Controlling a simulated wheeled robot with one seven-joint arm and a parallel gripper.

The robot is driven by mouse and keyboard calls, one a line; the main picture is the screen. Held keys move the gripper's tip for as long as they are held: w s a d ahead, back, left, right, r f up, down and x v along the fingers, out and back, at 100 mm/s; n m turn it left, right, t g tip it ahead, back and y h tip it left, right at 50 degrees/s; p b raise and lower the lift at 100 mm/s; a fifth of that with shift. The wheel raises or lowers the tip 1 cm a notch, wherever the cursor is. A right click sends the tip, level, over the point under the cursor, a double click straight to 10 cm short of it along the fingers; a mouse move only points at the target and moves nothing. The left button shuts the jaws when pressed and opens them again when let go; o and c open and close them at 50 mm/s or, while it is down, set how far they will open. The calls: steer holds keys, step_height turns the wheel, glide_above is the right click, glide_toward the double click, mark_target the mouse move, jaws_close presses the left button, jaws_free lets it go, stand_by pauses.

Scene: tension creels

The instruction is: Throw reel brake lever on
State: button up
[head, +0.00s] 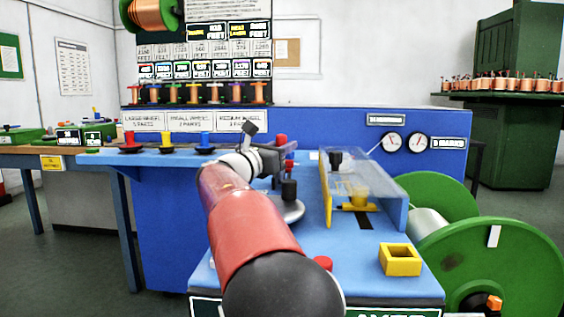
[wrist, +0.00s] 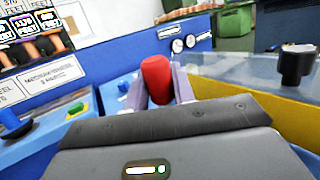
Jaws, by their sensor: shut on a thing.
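A red lever knob (wrist: 156,76) stands upright between the two fingers of my gripper (wrist: 160,88) in the wrist view. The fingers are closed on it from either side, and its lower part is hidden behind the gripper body. In the head view my gripper (head: 279,160) is at the back of the blue machine top (head: 300,243), beside red parts. My arm hides much of that spot, so the lever's base and its exact angle cannot be told.
A clear guard with a yellow edge (head: 326,190) stands right of my gripper, with a black knob (head: 336,159) near it. A yellow square box (head: 400,259) sits at the front right. A large green reel (head: 500,265) is beside the machine. Two gauges (head: 392,142) are behind.

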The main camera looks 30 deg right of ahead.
steer(key=shift+s+a, duration=0.15)
steer(key=o, duration=1)
steer(key=shift+c, duration=0.2)
steer(key=shift+b+v, duration=0.4)
steer(key=shift+v, duration=3.5)
steer(key=shift+f, duration=0.15)
